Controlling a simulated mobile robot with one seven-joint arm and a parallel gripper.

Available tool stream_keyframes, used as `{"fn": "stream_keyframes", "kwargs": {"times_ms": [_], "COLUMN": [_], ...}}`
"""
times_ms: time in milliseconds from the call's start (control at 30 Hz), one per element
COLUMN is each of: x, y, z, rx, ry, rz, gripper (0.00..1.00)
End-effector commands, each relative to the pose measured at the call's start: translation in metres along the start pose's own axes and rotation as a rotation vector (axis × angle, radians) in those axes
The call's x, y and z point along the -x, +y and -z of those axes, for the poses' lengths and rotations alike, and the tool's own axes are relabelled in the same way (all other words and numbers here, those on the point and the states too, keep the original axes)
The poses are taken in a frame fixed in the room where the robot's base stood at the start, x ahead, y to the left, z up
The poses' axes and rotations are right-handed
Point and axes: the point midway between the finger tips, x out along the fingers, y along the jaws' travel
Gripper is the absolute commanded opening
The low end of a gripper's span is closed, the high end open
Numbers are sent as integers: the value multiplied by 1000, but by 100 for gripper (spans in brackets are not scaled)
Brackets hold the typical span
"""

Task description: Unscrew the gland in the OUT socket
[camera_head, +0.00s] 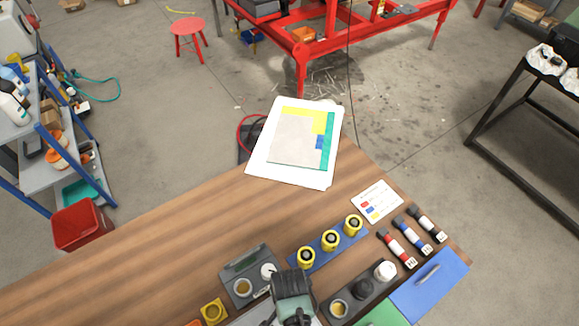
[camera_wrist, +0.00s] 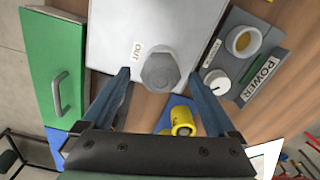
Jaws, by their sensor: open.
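In the wrist view the gland (camera_wrist: 160,72) is a grey hexagonal cap on a pale box (camera_wrist: 110,25), right beside a white label reading OUT (camera_wrist: 137,50). My gripper (camera_wrist: 159,74) is open, with one blue-grey finger on each side of the gland in the picture. Gaps show between the fingers and the gland, and nothing is held. I cannot tell whether the fingertips reach down to the gland's height. In the head view my arm end hides the gland and most of the box.
Yellow-ringed black parts (camera_head: 330,240) sit on a blue strip. A dark holder (camera_head: 362,292), labelled cylinders (camera_head: 408,240), a card (camera_head: 377,201) and a blue panel (camera_head: 430,287) are nearby.

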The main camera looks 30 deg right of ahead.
Motion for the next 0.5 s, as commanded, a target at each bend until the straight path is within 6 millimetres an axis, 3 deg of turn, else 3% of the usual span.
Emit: {"fn": "stream_keyframes", "kwargs": {"times_ms": [167,500], "x": [1,0], "y": [0,0], "z": [0,0], "rx": [-80,-420], "ry": [0,0], "rz": [-1,-1], "gripper": [93,93]}}
